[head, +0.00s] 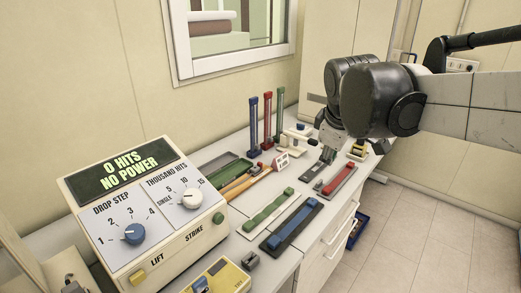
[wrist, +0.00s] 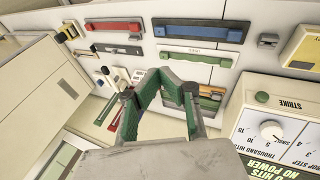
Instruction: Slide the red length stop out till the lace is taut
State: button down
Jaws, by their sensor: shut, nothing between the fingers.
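My gripper (head: 326,155) hangs over the far part of the bench, just beyond a red bar in a grey tray (head: 340,181). In the wrist view the green-padded fingers of my gripper (wrist: 160,73) come together at the tips with nothing between them. The same red bar (wrist: 115,26) lies at the upper left of the wrist view, apart from the fingers. I cannot tell which red piece is the length stop. I cannot make out the lace.
Green (head: 268,210) and blue (head: 291,223) bars lie in trays nearer the camera. Blue (head: 253,120), red (head: 267,119) and green (head: 281,107) posts stand at the back. The tester box (head: 150,220), reading "0 HITS NO POWER", fills the near left.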

jog(key=w+a+f+n+g, duration=0.1)
jog(key=w+a+f+n, duration=0.25)
jog(key=w+a, duration=0.35)
jog(key=w+a+f+n+h+p, duration=0.1)
jog(key=w+a+f+n, duration=0.1)
jog(key=w+a+n, duration=0.45)
jog(key=w+a+f+n+g, duration=0.1)
jog(key=w+a+f+n, duration=0.3)
jog(key=w, duration=0.5)
jog(key=n+h+p, duration=0.1)
jog(key=n, duration=0.2)
send_near(258, 166)
jog(key=f, duration=0.2)
jog(key=s+f, duration=0.1)
jog(key=f, duration=0.1)
jog(key=a+f, duration=0.1)
jog(key=f, duration=0.1)
jog(key=shift+s+f, duration=0.25)
jog(key=shift+s, duration=0.05)
jog(key=w+d, duration=0.2)
jog(key=shift+w+f+p, duration=0.1)
jog(key=shift+w+p, duration=0.15)
jog(key=shift+p, duration=0.15)
jog(key=shift+w+d, duration=0.2)
jog(key=shift+w, duration=0.15)
